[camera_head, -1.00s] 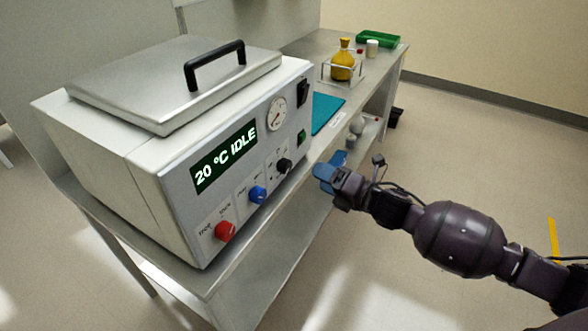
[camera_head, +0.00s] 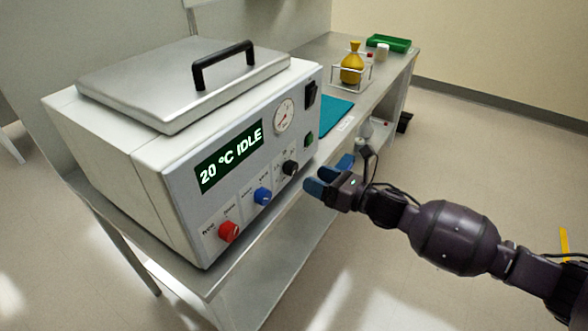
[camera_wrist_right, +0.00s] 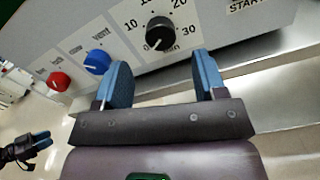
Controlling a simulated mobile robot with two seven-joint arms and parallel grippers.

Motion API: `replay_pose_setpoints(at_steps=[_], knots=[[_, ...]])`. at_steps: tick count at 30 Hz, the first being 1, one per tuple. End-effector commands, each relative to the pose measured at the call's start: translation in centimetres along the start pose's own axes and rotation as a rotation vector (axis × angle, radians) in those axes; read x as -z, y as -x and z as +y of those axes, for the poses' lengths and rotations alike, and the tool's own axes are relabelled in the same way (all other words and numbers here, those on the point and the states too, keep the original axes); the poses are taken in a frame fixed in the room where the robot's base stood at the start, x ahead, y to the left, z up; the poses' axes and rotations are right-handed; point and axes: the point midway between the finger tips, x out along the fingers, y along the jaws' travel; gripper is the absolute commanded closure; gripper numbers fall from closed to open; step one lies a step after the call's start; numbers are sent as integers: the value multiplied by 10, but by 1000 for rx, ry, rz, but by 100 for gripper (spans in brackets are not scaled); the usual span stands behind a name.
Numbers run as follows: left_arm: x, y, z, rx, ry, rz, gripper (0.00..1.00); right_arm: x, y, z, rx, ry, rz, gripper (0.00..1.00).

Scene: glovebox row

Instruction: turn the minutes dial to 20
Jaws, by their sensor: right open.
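The minutes dial is a black round knob (camera_head: 290,167) on the front panel of a white bath-like machine (camera_head: 110,165). In the right wrist view the knob (camera_wrist_right: 159,33) sits inside a scale marked 10, 20 and 30, with "min" below; its light mark appears to point down, near 0. My right gripper (camera_head: 328,173) is open and empty, just in front of and below right of the dial. Its two blue fingers (camera_wrist_right: 160,80) are spread below the knob, apart from it. My left gripper (camera_wrist_right: 40,138) shows small at the wrist view's lower left; its jaw state is unclear.
A blue knob (camera_head: 263,196) and a red knob (camera_head: 229,232) are left of the dial. A green button (camera_head: 309,139) and black switch (camera_head: 312,93) are at the panel's right. A yellow flask (camera_head: 352,68) and green tray (camera_head: 389,43) stand farther back on the bench.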

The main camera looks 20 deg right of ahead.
Motion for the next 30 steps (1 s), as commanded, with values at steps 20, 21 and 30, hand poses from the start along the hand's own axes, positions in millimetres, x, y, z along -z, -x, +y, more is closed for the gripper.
replay_pose_setpoints(at_steps=[20,21,30], knots=[[-4,-5,-2,-2,-11,-4,57,1,-69,0,1,-2,1,35],[-4,-5,-2,-2,-11,-4,57,0,-70,0,1,-2,1,35],[-4,-5,-2,-2,-10,-5,57,0,-69,0,1,-2,1,49]])
